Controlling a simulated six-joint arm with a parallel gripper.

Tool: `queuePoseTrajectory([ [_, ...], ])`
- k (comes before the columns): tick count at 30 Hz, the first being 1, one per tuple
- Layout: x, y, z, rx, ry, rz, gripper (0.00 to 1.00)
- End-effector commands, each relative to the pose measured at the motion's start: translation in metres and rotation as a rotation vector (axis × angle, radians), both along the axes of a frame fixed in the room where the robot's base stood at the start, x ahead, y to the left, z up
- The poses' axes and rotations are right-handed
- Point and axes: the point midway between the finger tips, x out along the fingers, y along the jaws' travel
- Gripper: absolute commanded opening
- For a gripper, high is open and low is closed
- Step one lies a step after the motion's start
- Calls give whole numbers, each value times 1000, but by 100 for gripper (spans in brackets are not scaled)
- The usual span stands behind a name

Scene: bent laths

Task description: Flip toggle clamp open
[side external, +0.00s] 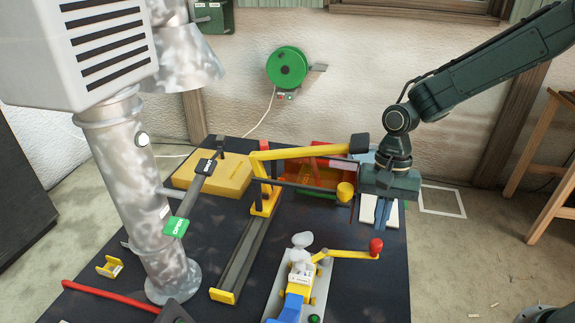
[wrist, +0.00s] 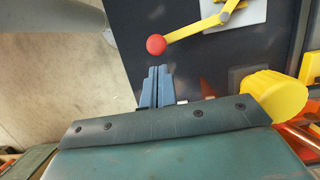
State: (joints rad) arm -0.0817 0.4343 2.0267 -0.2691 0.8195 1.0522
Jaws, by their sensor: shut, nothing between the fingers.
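The toggle clamp (side external: 300,276) is yellow and grey and stands on a pale plate at the front of the dark bench. Its yellow lever (side external: 345,254) reaches out low to the right and ends in a red knob (side external: 376,247). In the wrist view the lever (wrist: 195,28) and red knob (wrist: 156,45) are near the top. My gripper (side external: 381,222) is behind and above the knob in the side view, pointing down. In the wrist view its blue-grey fingers (wrist: 158,70) are together and empty, with their tips just short of the knob in the picture. Contact is not visible.
A yellow lever tool (side external: 264,195) with a yellow cylinder (side external: 345,192) stands left of my gripper. A metal pipe (side external: 150,210) with a green OPEN tag (side external: 176,226) rises at left. The front right bench surface is clear.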

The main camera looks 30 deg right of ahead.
Motion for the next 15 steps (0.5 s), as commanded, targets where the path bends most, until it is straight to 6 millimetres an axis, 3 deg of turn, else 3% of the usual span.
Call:
queuePoseTrajectory([
  [6,-3,3,-16,1,1,0,0],
  [15,-3,3,-18,0,0,0,0],
])
